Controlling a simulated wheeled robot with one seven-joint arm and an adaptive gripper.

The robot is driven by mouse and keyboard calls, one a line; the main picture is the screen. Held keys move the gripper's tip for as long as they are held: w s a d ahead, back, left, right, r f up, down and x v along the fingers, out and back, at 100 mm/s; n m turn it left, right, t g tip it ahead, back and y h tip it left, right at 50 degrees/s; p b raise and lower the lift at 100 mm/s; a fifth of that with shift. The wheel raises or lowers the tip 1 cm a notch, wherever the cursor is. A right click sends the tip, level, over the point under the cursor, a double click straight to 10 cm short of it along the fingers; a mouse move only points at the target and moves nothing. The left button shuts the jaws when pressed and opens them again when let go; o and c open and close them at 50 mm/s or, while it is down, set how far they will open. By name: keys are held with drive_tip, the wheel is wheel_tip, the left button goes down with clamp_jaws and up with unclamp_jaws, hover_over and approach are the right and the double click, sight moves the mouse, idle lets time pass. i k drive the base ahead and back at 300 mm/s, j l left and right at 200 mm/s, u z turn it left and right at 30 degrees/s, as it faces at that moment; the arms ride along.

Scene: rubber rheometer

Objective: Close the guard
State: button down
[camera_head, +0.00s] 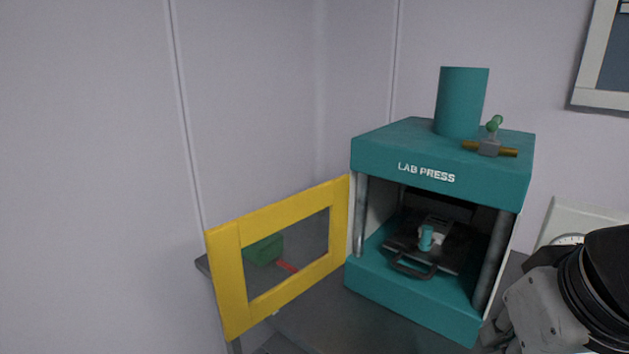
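The guard (228,280) is a yellow frame with a see-through window, hinged at the left front edge of the teal lab press (415,300). It stands swung open to the left, away from the press front. The press opening is uncovered and shows a dark plate with a black handle (412,270) and a small teal piece (426,238) on it. Part of my arm with a grey and black housing (540,312) shows at the lower right, beside the press and apart from the guard. My gripper's fingers cannot be made out.
A green block (263,249) and a red item (287,266) show through the guard's window on the dark table (345,325). A pale box with a round dial (568,239) stands right of the press. Walls close in behind and left. The space before the press is clear.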

sight(224, 242)
drive_tip(key=j+z, duration=0.2)
drive_tip(key=z, duration=0.15)
drive_tip(key=j+z, duration=0.15)
drive_tip(key=z, duration=0.15)
drive_tip(key=j+z, duration=0.1)
drive_tip(key=j, duration=0.3)
drive_tip(key=k+j+z, duration=0.15)
drive_tip(key=j, duration=0.2)
drive_tip(key=j+z, duration=0.1)
drive_tip(key=j, duration=0.3)
drive_tip(key=k+j+z, duration=0.1)
drive_tip(key=j, duration=0.25)
drive_tip(key=k+j+z, duration=0.15)
drive_tip(key=j, duration=0.25)
